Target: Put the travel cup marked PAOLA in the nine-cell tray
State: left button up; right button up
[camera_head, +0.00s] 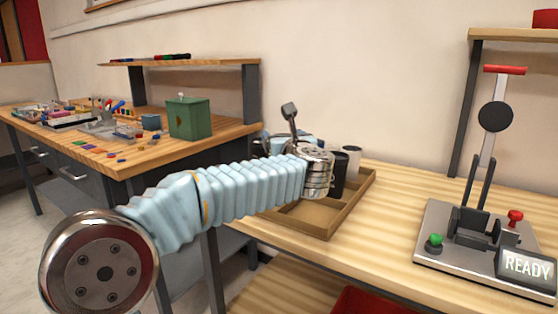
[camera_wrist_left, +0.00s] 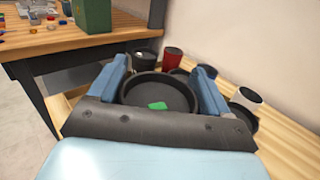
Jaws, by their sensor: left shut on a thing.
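My left gripper (camera_wrist_left: 163,78) is shut on a dark round cup (camera_wrist_left: 158,92), seen from above between the two blue fingers, with a green patch inside its rim. No name can be read on it. In the head view my left wrist hides most of the gripper and the held cup. The wooden tray (camera_head: 318,213) stands on the bench under and beyond my wrist; its near cells look empty. A black cup (camera_head: 340,176) and a pale cup (camera_head: 353,157) are at its right side. My right gripper is not in view.
A red cup (camera_wrist_left: 173,57) and a white cup (camera_wrist_left: 247,97) stand near the held cup. The marking machine (camera_head: 490,235) with a READY display is on the right. A green box (camera_head: 189,118) stands on the left table. Bare bench lies between tray and machine.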

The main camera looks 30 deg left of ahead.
pick_arm(q)
jog(key=shift+w+a+f, duration=0.45)
jog(key=shift+a+f, duration=0.05)
jog(key=shift+f, duration=0.3)
jog(key=f, duration=0.1)
jog(key=a+f, duration=0.1)
jog(key=f, duration=0.1)
jog(key=w+f, duration=0.1)
jog(key=f, duration=0.1)
jog(key=shift+a, duration=0.15)
